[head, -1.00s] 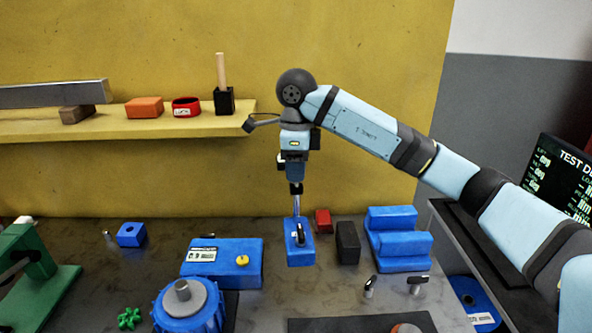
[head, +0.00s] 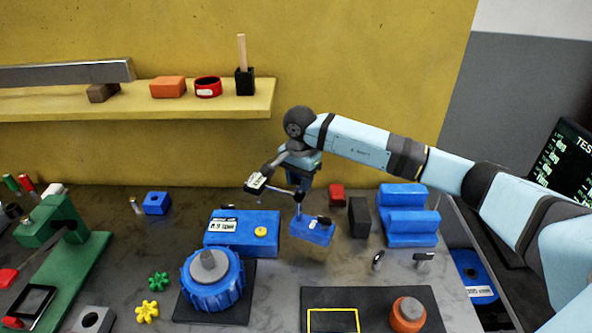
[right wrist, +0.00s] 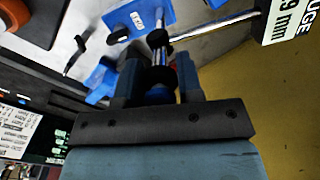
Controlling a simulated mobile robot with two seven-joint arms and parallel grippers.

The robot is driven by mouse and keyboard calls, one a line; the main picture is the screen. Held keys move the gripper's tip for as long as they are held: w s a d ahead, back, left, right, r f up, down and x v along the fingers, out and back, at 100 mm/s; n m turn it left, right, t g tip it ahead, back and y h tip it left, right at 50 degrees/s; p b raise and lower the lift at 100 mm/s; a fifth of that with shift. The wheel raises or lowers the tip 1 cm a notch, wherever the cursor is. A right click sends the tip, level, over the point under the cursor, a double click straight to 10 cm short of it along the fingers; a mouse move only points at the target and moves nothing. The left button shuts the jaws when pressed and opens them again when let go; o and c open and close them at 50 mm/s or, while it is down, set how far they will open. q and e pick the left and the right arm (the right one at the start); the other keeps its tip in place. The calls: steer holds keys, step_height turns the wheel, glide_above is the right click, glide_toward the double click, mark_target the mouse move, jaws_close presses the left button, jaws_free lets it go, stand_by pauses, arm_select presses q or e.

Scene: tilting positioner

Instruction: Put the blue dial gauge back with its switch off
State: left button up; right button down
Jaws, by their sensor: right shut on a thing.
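The blue dial gauge has a blue base (head: 312,231) with a black switch, a thin metal rod and a small dial head (head: 257,184) on a side arm. My right gripper (head: 299,184) is shut on its rod, above the base. In the right wrist view the rod runs between the fingers (right wrist: 158,82), with the blue base (right wrist: 150,14) beyond and the labelled head (right wrist: 290,20) at top right. The base looks turned and slightly raised, but I cannot tell its clearance. The switch position is unclear. My left gripper is out of view.
A yellow outline (head: 333,319) marks a dark mat, beside an orange knob (head: 408,314). A blue box (head: 243,238), a blue round fixture (head: 212,280), a black block (head: 358,217) and a blue stepped block (head: 408,225) stand close around the gauge. Bare bench lies in front.

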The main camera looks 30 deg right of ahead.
mark_target(299, 194)
steer(key=shift+f+b, duration=1.05)
steer(key=shift+f, duration=2.3)
steer(key=shift+f+b, duration=0.6)
steer(key=shift+b, duration=0.1)
steer(key=c, duration=0.7)
jaws_free()
steer(key=shift+s, duration=0.1)
